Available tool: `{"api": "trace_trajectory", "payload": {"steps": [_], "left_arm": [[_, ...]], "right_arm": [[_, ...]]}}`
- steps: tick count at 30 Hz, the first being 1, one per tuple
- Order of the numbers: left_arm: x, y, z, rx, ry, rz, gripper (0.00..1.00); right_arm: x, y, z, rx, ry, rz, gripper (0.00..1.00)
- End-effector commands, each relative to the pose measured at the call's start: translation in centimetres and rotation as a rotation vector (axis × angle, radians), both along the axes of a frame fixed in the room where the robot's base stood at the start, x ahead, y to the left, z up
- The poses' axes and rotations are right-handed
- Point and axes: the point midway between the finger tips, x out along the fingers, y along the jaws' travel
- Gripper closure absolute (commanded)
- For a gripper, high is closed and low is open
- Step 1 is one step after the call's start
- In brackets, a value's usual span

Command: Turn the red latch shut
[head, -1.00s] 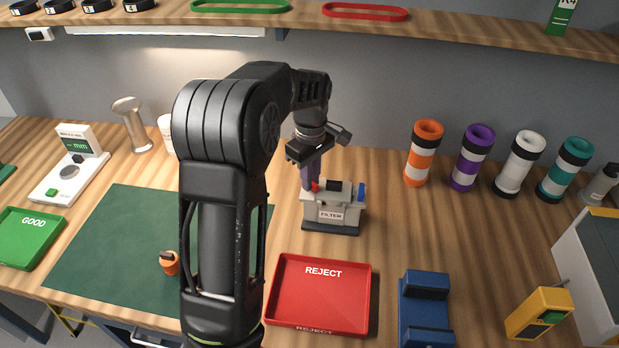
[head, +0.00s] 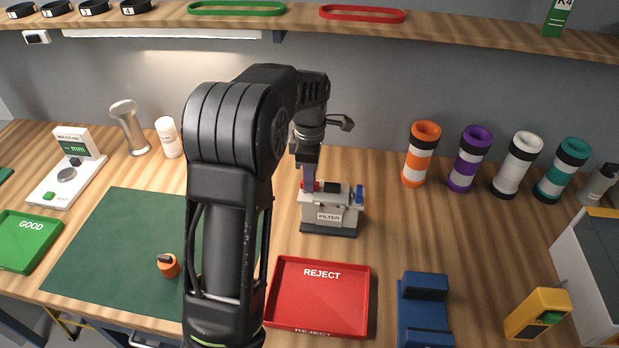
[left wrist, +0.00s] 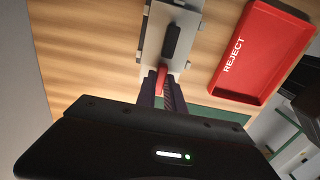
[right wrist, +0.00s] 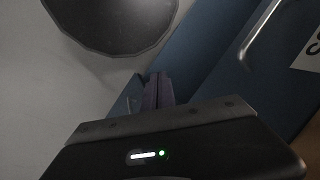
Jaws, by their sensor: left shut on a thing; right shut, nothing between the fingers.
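The grey filter box (head: 330,216) stands on the table behind the red tray, with a black part on top and a blue latch (head: 359,193) at its right end. The red latch (left wrist: 162,78) is at the box's near end in the left wrist view, between my left fingers. My left gripper (left wrist: 163,88) is shut on the red latch; in the head view its fingers (head: 308,178) point down at the box's left end. The latch is mostly hidden by the fingers there. My right gripper (right wrist: 157,88) is shut and empty beside blue panels, away from the box.
The red REJECT tray (head: 320,332) lies in front of the filter box. A blue stand (head: 424,312) and a yellow device (head: 538,312) are at right. Several coloured tubes stand behind right. A green mat (head: 110,240) with an orange part (head: 168,265) lies at left.

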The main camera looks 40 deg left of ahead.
Motion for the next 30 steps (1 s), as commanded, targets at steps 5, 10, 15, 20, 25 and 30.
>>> {"api": "trace_trajectory", "payload": {"steps": [5,10,15,20,25,30], "left_arm": [[0.04,-0.01,0.02,0.000,-0.001,0.005,1.00],[0.04,-0.01,0.02,0.000,-0.001,0.005,1.00],[0.04,0.00,0.02,0.000,-0.001,0.004,0.73],[0.02,0.01,0.01,0.000,-0.001,0.003,0.65],[0.02,0.01,0.02,0.000,-0.001,0.003,0.65],[0.11,0.01,0.84,0.001,-0.003,0.002,0.65]], "right_arm": [[0.00,0.00,0.00,0.000,0.000,0.000,1.00],[0.00,0.00,0.00,0.000,0.000,0.000,1.00],[0.00,0.00,0.00,0.000,0.000,0.000,1.00],[0.00,0.00,0.00,0.000,0.000,0.000,1.00],[0.00,0.00,0.00,0.000,0.000,0.000,1.00],[0.00,0.02,-0.23,0.000,0.000,0.000,1.00]]}}
